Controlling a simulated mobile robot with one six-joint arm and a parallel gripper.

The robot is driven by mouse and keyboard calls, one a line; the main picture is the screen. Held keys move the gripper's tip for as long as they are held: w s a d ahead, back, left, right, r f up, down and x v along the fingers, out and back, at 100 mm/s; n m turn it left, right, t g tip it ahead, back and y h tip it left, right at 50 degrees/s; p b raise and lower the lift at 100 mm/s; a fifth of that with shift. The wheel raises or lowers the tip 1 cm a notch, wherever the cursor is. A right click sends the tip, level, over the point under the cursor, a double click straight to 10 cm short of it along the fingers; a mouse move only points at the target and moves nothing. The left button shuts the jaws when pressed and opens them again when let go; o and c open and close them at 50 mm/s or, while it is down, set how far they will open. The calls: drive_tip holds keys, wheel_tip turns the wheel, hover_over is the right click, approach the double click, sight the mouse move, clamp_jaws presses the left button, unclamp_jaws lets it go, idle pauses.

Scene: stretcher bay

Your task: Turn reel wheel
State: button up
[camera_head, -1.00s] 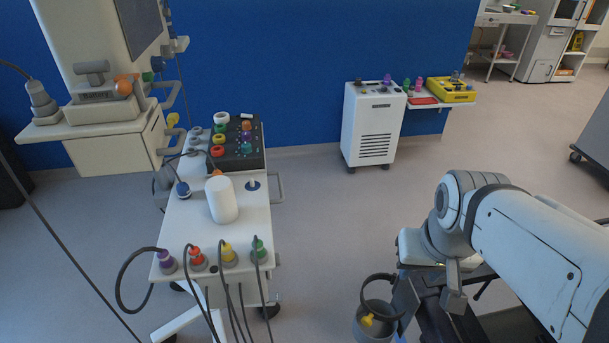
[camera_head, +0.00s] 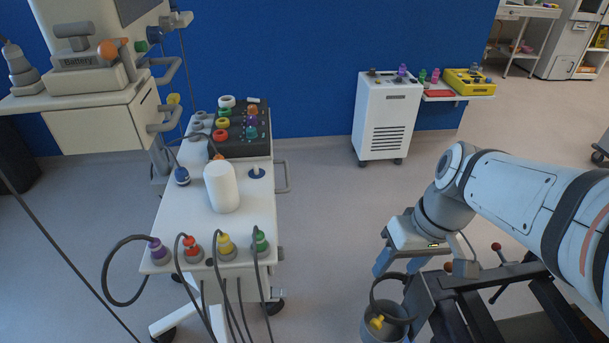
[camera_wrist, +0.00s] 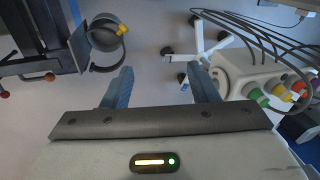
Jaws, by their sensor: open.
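No part is clearly recognisable as a reel wheel. A round grey fitting (camera_wrist: 220,77) shows on the side of the white trolley (camera_wrist: 250,75) in the wrist view, right of my gripper (camera_wrist: 160,78); whether it is the wheel I cannot tell. My gripper's two blue fingers are apart with nothing between them, over the floor. In the head view my gripper (camera_head: 396,266) hangs to the right of the trolley (camera_head: 178,228), apart from it, its tips partly hidden.
Coloured plugs with looping cables (camera_head: 226,246) line the trolley's front edge. A white bottle (camera_head: 221,187) stands on its top. A grey cup with a yellow plug (camera_head: 378,322) is below my gripper. A white cabinet (camera_head: 386,120) stands by the blue wall. Floor between trolley and cabinet is clear.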

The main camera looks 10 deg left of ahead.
drive_tip(key=w+a+f+n+g+y+b, duration=0.2)
drive_tip(key=w+a+f+n+y+b, duration=0.55)
drive_tip(key=f+b, duration=0.3)
drive_tip(key=w+a+f+n+g+y+b, duration=0.2)
drive_tip(key=w+a+f+n+y+b, duration=0.6)
drive_tip(key=b, duration=0.4)
drive_tip(key=s+b+x, duration=0.1)
drive_tip(key=x, duration=0.6)
drive_tip(key=shift+f+h, duration=0.35)
drive_tip(key=shift+f, duration=0.05)
drive_tip(key=shift+a, duration=0.1)
